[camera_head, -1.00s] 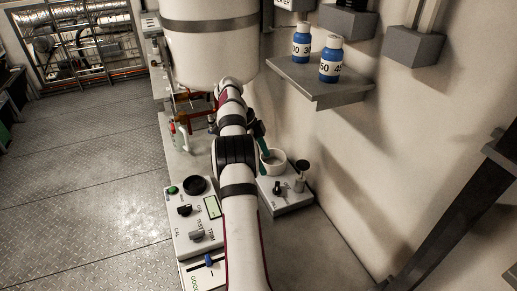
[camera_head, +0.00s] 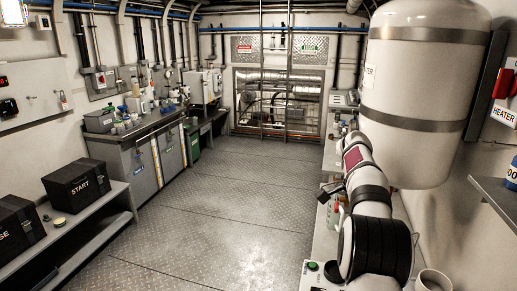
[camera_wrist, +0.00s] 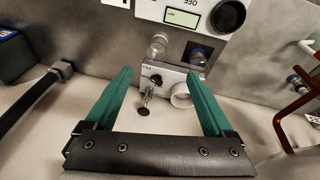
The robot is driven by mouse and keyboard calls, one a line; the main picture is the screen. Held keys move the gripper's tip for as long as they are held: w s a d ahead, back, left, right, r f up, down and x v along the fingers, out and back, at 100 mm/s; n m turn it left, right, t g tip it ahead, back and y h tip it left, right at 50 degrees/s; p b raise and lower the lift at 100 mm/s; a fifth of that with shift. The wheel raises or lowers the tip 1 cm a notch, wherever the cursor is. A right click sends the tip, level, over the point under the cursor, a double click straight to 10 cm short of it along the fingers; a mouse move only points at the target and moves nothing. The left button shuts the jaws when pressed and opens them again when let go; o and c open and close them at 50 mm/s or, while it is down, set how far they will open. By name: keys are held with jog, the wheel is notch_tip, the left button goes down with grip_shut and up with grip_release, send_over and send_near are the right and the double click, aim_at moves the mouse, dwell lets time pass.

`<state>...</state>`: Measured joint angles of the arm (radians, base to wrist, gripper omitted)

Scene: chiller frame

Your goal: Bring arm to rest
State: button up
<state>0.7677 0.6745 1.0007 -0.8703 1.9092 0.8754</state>
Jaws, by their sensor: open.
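My gripper (camera_wrist: 160,73) shows in the wrist view with its two green fingers spread wide apart. Nothing is held between them. Beyond the fingers is a small grey box with a dark knob and a lever (camera_wrist: 152,88), with a white cup (camera_wrist: 181,97) beside it; the fingers look apart from both. In the head view my white and black arm reaches up along the right side, in front of the bench. The fingers cannot be made out there.
A large white tank (camera_head: 420,90) hangs close beside my arm at the right. A grey shelf (camera_head: 492,196) juts from the right wall. A control panel (camera_wrist: 185,17) and red tubing (camera_wrist: 291,105) show in the wrist view. The floor (camera_head: 235,210) is clear.

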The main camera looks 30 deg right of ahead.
jog(key=s+a+r+n+t+y, duration=0.15)
jog(key=a+n, duration=0.45)
jog(key=a, duration=0.8)
jog(key=s+a+r+n+t, duration=0.15)
jog(key=a+n, duration=0.45)
jog(key=a, duration=0.8)
jog(key=s+a+f+n+y, duration=0.1)
jog(key=s+a+f+n, duration=0.2)
jog(key=s+a, duration=0.3)
jog(key=s+a+f+n, duration=0.4)
jog(key=s+a+n, duration=0.1)
jog(key=s, duration=0.3)
jog(key=shift+a+y, duration=0.35)
jog(key=shift+a, duration=0.25)
jog(key=shift+f, duration=0.1)
